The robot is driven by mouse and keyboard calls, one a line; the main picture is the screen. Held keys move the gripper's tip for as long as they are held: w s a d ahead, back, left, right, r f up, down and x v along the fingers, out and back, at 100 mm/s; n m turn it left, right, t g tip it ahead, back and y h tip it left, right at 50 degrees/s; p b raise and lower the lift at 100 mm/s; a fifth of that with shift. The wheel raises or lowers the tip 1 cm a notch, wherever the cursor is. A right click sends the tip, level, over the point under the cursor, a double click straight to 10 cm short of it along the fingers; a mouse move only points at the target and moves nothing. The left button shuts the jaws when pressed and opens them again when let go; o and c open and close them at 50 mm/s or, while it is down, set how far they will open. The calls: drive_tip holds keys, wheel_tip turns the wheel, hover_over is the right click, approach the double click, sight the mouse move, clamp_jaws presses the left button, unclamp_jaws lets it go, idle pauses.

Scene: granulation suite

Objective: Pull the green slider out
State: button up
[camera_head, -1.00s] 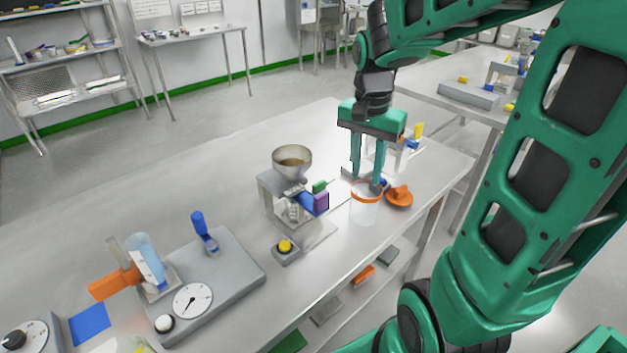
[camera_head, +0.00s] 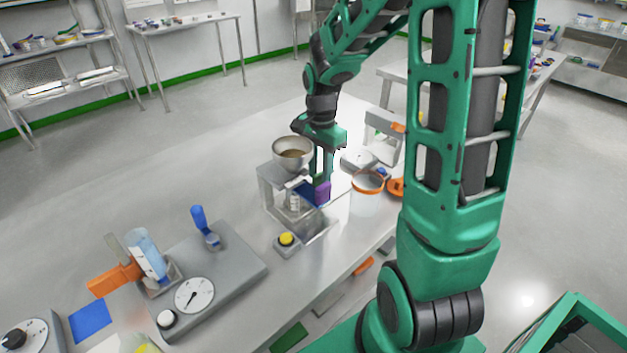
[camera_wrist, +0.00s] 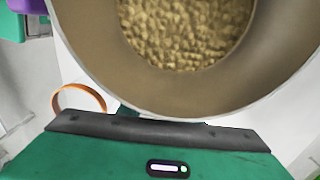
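The hopper stand (camera_head: 270,190) stands on the steel table, with a funnel bowl (camera_head: 293,146) of tan granules on top. A purple block (camera_head: 322,195) and a blue part sit at its right side. My gripper (camera_head: 321,185) points down there, its fingertips close to the purple block, and covers the place of the green slider in the head view. Whether the fingers touch or grip the slider cannot be told. In the wrist view the bowl (camera_wrist: 185,90) fills the top, hiding the fingertips. A purple part (camera_wrist: 26,5) and green parts show at the upper left corner.
A clear tub with an orange rim (camera_head: 367,183) stands right of the stand, near my arm. A yellow button box (camera_head: 287,243) is in front. A grey plate with a dial (camera_head: 194,295) and a blue handle lies to the left.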

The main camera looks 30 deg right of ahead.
drive_tip(key=shift+f, duration=1.25)
drive_tip(key=shift+c, duration=0.7)
